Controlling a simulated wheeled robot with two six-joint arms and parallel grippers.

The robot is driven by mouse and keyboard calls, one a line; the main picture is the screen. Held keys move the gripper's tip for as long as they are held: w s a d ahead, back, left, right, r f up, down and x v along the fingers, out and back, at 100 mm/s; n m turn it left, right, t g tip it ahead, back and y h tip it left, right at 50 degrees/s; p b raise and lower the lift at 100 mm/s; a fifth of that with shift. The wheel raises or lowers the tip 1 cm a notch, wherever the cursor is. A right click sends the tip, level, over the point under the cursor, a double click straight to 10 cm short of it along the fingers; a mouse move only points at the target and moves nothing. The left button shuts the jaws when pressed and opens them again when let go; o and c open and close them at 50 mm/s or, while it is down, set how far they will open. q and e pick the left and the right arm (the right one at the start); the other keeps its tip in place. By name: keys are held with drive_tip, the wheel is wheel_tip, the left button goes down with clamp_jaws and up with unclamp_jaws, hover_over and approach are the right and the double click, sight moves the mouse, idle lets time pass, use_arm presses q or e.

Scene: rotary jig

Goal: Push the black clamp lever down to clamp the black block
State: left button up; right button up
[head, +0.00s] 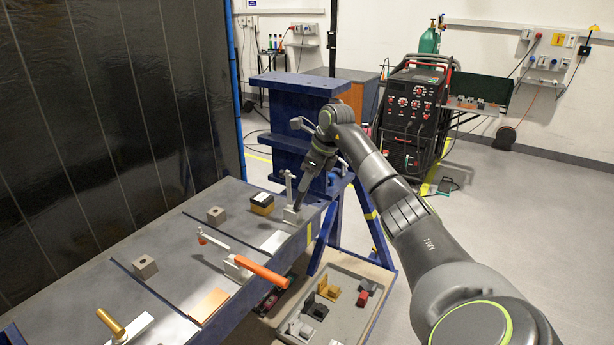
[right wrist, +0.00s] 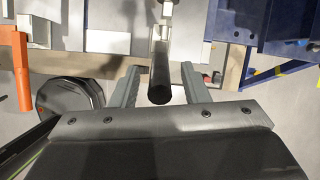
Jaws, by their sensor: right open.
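The clamp with the black lever stands at the far end of the blue-edged table, its metal arm (head: 289,187) upright. The black lever (right wrist: 160,78) shows in the right wrist view, its end pointing toward the camera. My right gripper (right wrist: 158,88) is open, with one grey finger on each side of the lever; I cannot tell whether they touch it. In the head view my right gripper (head: 309,186) hides part of the lever. A small block with a dark top and yellow lower part (head: 262,204) sits left of the clamp. My left gripper is out of view.
An orange-handled clamp (head: 262,271) and a yellow-handled clamp (head: 111,323) stand nearer on the table. Grey blocks (head: 145,267) sit in other bays, split by thin dark dividers. A bin of parts (head: 372,318) lies below right. A blue steel stand (head: 290,83) rises behind.

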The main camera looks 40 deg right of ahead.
drive_tip(key=shift+w+f, duration=0.2)
drive_tip(key=shift+f, duration=0.35)
clamp_jaws()
